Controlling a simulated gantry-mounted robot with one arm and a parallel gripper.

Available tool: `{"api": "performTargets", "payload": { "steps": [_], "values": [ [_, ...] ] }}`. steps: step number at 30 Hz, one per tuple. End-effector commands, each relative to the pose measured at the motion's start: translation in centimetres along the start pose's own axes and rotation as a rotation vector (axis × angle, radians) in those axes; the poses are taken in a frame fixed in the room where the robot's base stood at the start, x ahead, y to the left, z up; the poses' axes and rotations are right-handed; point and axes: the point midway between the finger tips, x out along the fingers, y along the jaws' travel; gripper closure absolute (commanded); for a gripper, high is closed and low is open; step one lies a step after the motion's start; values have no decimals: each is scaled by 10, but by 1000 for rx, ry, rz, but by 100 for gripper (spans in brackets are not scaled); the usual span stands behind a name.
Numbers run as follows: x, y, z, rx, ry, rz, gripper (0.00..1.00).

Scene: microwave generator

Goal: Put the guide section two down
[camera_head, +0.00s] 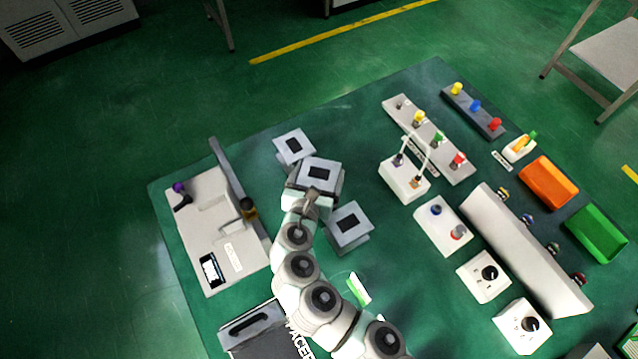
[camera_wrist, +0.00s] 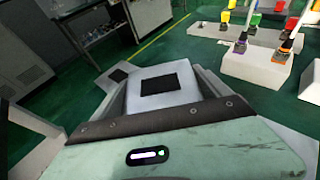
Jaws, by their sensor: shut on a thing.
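Three similar grey guide sections with a dark rectangular opening on top show in the head view. My gripper (camera_head: 313,192) is shut on the middle guide section (camera_head: 330,169), which looks larger and nearer the camera than the others, as if raised. In the wrist view the held section (camera_wrist: 180,97) sits level between the two fingers. One guide section (camera_head: 283,145) stands behind it to the upper left, and another (camera_head: 364,229) stands to the lower right. The held section's underside is hidden, so I cannot tell if it touches the mat. No number shows on any section.
A grey machine base (camera_head: 228,268) with an upright plate (camera_head: 227,170) stands to the left. A white box with posts (camera_head: 401,187), a button panel (camera_head: 448,165) and knob boxes (camera_head: 484,277) stand to the right. The mat is bare above the upper-left section and left of the posts.

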Motion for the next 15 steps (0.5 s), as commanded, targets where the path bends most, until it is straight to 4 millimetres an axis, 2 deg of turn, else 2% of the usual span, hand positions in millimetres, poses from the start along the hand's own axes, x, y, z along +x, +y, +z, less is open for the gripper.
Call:
{"api": "performTargets", "payload": {
  "steps": [3, 9, 15],
  "values": [
    [3, 1, -7, -1, -3, 1, 86],
    [12, 1, -34, -1, -2, 0, 86],
    [14, 0, -38, -1, -3, 0, 86]
  ]
}}
